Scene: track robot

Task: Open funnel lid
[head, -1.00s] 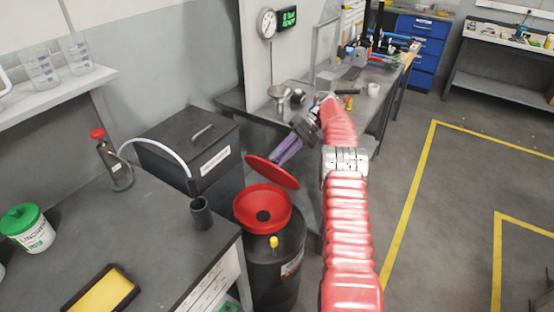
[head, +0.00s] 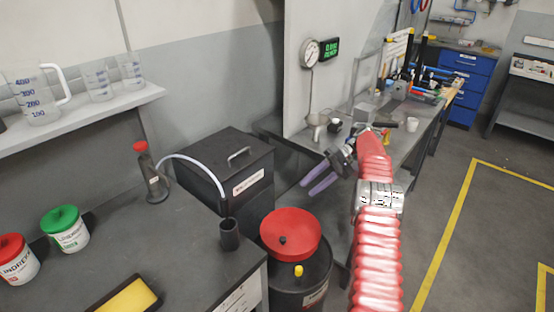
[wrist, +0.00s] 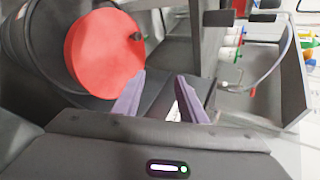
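The red funnel lid (head: 297,225) lies over the funnel on top of a dark drum (head: 305,280). A small dark knob (head: 283,241) stands near its front edge. In the wrist view the lid (wrist: 95,55) is at upper left, with the knob (wrist: 137,36) at its right edge. The funnel's inside is hidden beneath the lid. My gripper (head: 307,188) is behind and above the lid, its purple fingers pointing left toward it. The fingers are apart and empty; in the wrist view my gripper (wrist: 158,88) has nothing between its tips.
A black lidded box (head: 215,170) stands left of the drum. A dark cup (head: 229,235) sits at the near bench's edge, and a yellow-topped plug (head: 298,271) is at the drum's front. A rear bench holds a metal funnel (head: 317,122). Floor at right is clear.

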